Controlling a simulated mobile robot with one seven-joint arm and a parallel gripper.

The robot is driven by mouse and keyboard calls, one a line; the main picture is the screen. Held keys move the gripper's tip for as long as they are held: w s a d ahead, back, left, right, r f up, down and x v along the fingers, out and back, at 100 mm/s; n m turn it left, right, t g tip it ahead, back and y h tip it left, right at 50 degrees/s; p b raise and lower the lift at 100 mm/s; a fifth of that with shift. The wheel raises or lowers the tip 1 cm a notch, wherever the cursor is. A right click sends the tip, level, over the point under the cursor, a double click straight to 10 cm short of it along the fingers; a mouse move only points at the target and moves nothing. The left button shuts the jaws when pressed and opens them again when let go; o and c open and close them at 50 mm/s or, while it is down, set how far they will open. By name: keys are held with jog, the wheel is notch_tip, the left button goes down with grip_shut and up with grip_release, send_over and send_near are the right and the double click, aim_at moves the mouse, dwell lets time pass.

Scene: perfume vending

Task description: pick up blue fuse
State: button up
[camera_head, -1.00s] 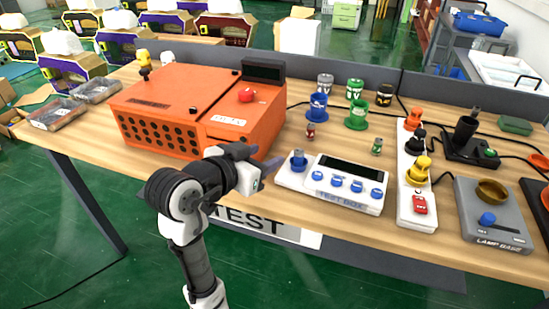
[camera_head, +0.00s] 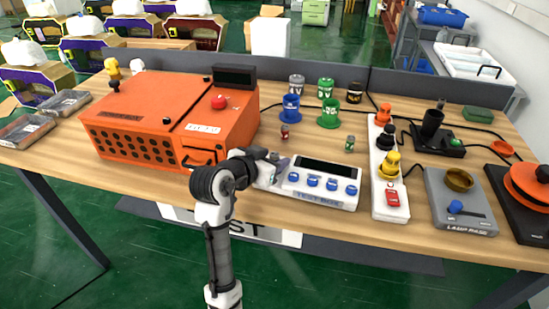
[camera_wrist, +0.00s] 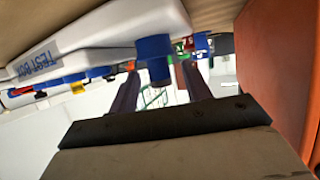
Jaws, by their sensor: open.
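A blue piece with a grey cylindrical end, seemingly the blue fuse (camera_wrist: 154,48), stands at the left end of the white test box (camera_head: 318,198). In the wrist view the scene is upside down, so the piece points downward from the test box (camera_wrist: 110,28). My gripper (camera_head: 270,170) is low beside the test box's left end. In the wrist view my gripper (camera_wrist: 162,88) is open, with its two fingers apart. The piece shows between the fingers' lines; I see no grip on it. In the head view my wrist and fingers hide most of it.
The orange machine (camera_head: 150,120) stands close to my gripper's left. A small red fuse (camera_head: 284,131) and a green fuse (camera_head: 350,143) stand behind the test box. Blue (camera_head: 291,108) and green (camera_head: 329,114) stands are further back. A white switch strip (camera_head: 388,170) is to the right.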

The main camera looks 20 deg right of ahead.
jog(key=shift+w+d+f, duration=0.3)
jog(key=shift+w+d, duration=0.1)
jog(key=shift+d, duration=0.15)
grip_shut()
jog(key=shift+r, duration=0.1)
